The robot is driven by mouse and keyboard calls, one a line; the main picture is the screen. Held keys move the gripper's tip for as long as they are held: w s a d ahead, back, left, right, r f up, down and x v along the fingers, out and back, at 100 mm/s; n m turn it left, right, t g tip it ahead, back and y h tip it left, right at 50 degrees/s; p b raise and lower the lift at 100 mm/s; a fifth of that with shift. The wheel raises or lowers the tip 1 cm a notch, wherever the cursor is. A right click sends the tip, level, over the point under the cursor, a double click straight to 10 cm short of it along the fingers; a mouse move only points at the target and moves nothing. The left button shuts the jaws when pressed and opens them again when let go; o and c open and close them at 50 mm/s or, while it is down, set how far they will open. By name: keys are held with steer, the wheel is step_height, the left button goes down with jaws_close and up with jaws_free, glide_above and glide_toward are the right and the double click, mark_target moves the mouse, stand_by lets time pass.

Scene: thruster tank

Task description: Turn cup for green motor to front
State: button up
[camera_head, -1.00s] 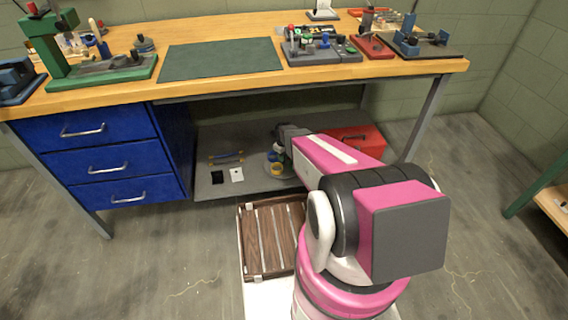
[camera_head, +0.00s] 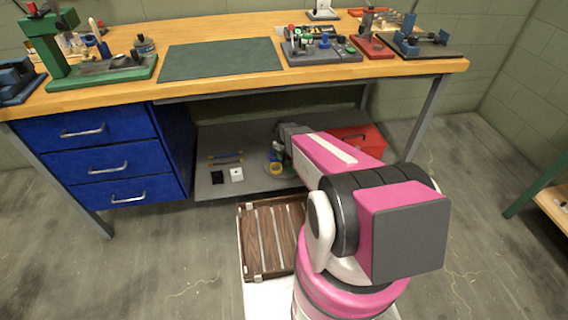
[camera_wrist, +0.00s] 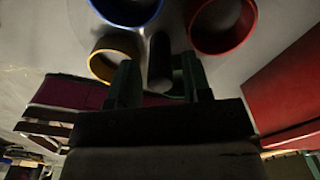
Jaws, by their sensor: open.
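In the wrist view a pale grey round base carries a blue-rimmed cup (camera_wrist: 128,12), a red-rimmed cup (camera_wrist: 222,24) and a yellow-rimmed cup (camera_wrist: 113,55). A dark upright post (camera_wrist: 160,62) stands among them. My gripper (camera_wrist: 158,82) is open, its two dark green fingers on either side of the post. The left finger is close to the yellow rim. I cannot make out a green cup there. In the head view my arm reaches under the bench, and the yellow cup (camera_head: 276,169) shows low beside my gripper. My wrist partly hides the cups.
The cups stand on the grey lower shelf (camera_head: 225,160) under the wooden bench. A red toolbox (camera_head: 362,138) is close on the right. A black card (camera_head: 217,177) and a white card (camera_head: 237,174) lie on the left. Blue drawers (camera_head: 105,155) bound the left side.

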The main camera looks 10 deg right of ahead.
steer(key=shift+r, duration=3.8)
steer(key=s+r+n, duration=0.9)
steer(key=s+n, duration=0.1)
steer(key=n, duration=0.5)
steer(key=s+r+n, duration=0.9)
steer(key=s+n, duration=0.2)
steer(key=n, duration=0.4)
steer(key=shift+s+r, duration=0.15)
steer(key=shift+r, duration=0.1)
